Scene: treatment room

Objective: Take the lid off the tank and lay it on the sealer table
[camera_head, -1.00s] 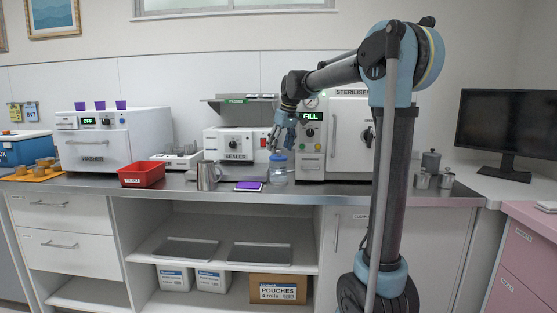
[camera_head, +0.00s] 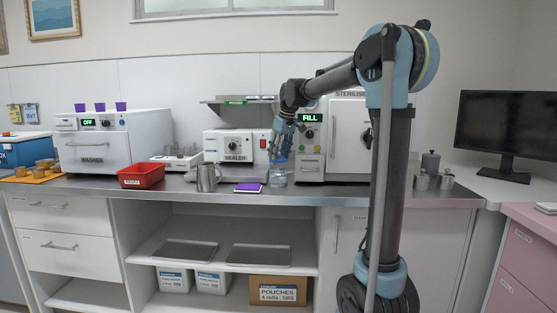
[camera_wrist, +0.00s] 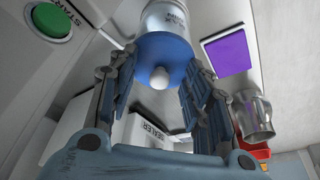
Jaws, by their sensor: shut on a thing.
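The sealer (camera_head: 236,146) stands behind, to the left.
A purple-topped pad (camera_head: 248,188) and a metal jug (camera_head: 207,178) stand close left of the tank. A red bin (camera_head: 141,175) is farther left. The steriliser (camera_head: 345,140) is close behind right. Steel counter (camera_head: 325,194) to the tank's right front is clear.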

